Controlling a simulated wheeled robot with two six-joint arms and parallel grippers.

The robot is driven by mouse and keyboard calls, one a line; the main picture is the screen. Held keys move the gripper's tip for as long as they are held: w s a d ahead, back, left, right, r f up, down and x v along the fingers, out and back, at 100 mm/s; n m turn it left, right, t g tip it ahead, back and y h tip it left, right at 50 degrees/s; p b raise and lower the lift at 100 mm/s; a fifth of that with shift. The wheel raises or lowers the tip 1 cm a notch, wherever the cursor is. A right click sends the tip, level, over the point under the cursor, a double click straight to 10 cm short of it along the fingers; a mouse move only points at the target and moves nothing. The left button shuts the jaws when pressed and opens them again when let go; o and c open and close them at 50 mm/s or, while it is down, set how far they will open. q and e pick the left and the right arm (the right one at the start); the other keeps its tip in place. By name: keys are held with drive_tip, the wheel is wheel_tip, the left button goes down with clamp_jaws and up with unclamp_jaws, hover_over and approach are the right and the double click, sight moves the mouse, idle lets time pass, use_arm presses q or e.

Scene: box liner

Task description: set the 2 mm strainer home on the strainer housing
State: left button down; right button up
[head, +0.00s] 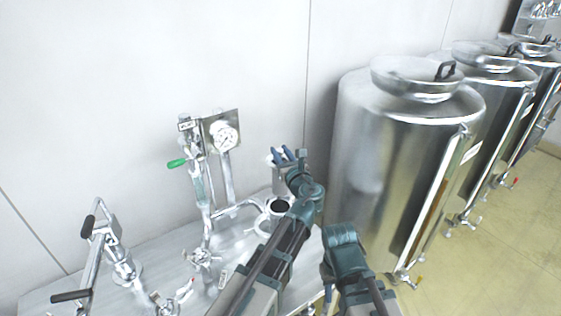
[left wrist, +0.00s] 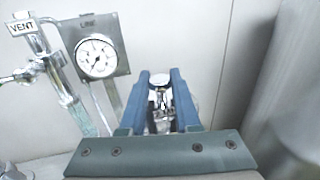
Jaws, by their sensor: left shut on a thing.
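My left gripper (head: 282,156) is raised in front of the wall in the head view. Its two blue fingers (left wrist: 162,80) are shut on a shiny metal piece with a round knob (left wrist: 160,82), which looks like the 2 mm strainer. Most of the piece is hidden behind the fingers, and its mesh does not show. An open metal cylinder with a dark mouth (head: 278,206), apparently the strainer housing, stands below the gripper on the bench, partly behind my left arm. The held piece is apart from it, higher up. The fingers of my right gripper do not show.
A pressure gauge (head: 226,138) on a metal plate and a green-handled valve (head: 177,163) stand left of the gripper. Pipes and a black-handled fitting (head: 122,264) cover the bench's left. A large steel tank (head: 395,170) stands close on the right.

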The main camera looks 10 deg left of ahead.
use_arm(q)
drive_tip(key=shift+f, duration=0.25)
use_arm(e)
drive_tip(key=shift+f, duration=0.25)
